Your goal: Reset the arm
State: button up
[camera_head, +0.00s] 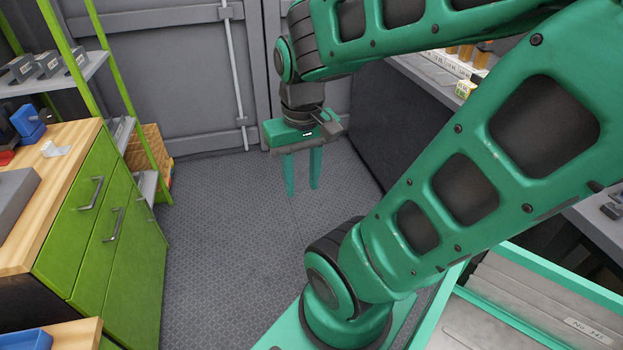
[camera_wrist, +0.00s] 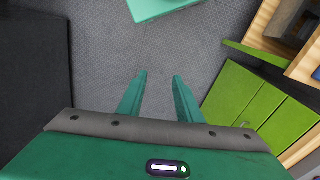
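My gripper (camera_head: 302,172) hangs in the air over the bare floor, with its green fingers pointing down. The two fingers are apart, with nothing between them. In the wrist view the gripper (camera_wrist: 159,82) also shows its fingers spread and empty, with grey floor beyond. My green arm reaches from the lower middle to the right edge of the head view and folds back to the left above the gripper.
A green cabinet (camera_head: 95,225) with a wooden top stands at left. Grey doors (camera_head: 180,80) close the back. A dark-sided bench (camera_head: 360,115) stands at right. The floor (camera_head: 225,235) between is clear.

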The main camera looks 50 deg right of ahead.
jog(key=s, duration=0.2)
jog(key=s+d+m, duration=0.1)
jog(key=shift+r+g, duration=0.3)
jog(key=shift+r, duration=0.05)
dwell(0.9)
